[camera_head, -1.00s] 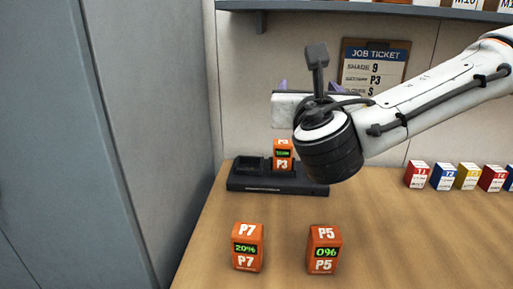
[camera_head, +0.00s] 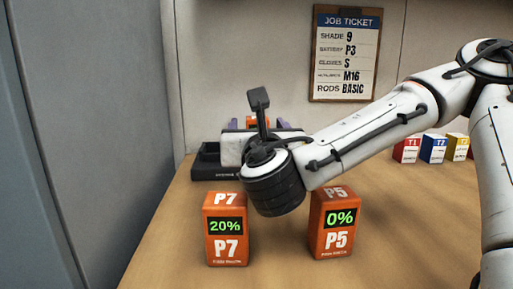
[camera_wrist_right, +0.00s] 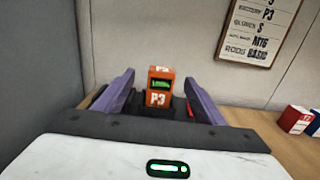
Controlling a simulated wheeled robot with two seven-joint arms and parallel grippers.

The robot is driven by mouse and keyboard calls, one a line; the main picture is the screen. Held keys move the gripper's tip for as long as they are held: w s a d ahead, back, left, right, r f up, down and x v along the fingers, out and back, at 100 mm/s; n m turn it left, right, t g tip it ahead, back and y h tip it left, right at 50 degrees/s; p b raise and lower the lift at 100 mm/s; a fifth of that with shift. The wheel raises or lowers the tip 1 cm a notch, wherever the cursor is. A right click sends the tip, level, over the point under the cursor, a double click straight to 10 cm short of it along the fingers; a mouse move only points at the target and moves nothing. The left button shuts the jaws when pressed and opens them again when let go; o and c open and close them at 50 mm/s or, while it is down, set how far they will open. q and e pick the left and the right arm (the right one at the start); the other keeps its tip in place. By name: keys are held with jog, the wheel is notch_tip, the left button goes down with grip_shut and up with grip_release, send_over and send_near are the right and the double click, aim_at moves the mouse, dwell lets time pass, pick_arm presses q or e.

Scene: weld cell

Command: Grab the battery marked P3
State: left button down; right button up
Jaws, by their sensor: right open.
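The orange battery marked P3 (camera_wrist_right: 158,94) stands upright in the black charging dock, with a green display on its face. In the head view only an orange bit of it (camera_head: 252,121) shows behind my right wrist. My right gripper (camera_wrist_right: 159,80) is open, with its purple fingers on either side of the battery and a gap on each side. I cannot tell how deep the fingers reach around it. The dock (camera_head: 205,163) is mostly hidden by my right arm. My left gripper is not in view.
A job ticket (camera_head: 345,55) naming P3 hangs on the wall. Small labelled boxes (camera_head: 433,149) stand at right. A grey cabinet (camera_head: 75,140) borders the left.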

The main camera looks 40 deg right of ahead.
jog(key=x, duration=0.3)
jog(key=shift+w+d, duration=0.15)
jog(key=shift+d, duration=0.1)
jog(key=shift+f+x, duration=0.2)
jog(key=shift+x, duration=2.45)
jog(key=shift+d+r, duration=0.1)
jog(key=shift+d, duration=0.05)
jog(key=c, duration=1.5)
